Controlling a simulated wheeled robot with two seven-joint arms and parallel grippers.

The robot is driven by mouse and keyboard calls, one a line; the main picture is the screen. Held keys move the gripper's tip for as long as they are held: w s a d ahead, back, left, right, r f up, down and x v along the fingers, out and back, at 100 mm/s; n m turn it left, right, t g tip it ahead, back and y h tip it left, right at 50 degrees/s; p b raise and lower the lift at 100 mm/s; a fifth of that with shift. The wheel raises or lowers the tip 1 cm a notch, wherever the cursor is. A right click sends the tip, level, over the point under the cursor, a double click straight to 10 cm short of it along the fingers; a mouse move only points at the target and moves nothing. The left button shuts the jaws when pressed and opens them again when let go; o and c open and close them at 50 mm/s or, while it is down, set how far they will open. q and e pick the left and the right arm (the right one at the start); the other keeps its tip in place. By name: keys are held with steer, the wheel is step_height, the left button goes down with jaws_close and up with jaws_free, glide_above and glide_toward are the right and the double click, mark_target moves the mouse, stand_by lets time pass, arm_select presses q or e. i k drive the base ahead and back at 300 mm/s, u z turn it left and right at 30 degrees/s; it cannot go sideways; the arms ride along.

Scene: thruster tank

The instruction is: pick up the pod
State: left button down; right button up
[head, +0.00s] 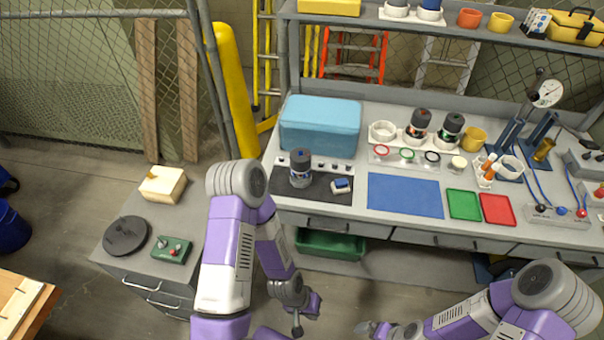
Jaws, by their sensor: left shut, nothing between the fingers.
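A dark-topped cylinder (300,168) with a grey body, which looks like the pod, stands upright on a black mat (324,191) at the left of the bench. Two similar dark-topped cylinders stand further back, one at the left (418,124) and one with a green band (449,131). My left gripper (297,328) is low in front of the bench, apart from the mat and the cylinder; it is shut and empty. My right gripper (368,328) is at the bottom edge, away from the bench; its fingers are too small and cut off to read.
A blue box (320,126) stands behind the mat. A blue mat (405,196), a green tray (463,205) and a red tray (497,209) lie to the right. A grey cabinet (120,262) stands left.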

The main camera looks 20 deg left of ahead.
mark_target(301, 180)
steer(key=u, duration=1.05)
steer(key=i, duration=0.25)
steer(key=z, duration=0.45)
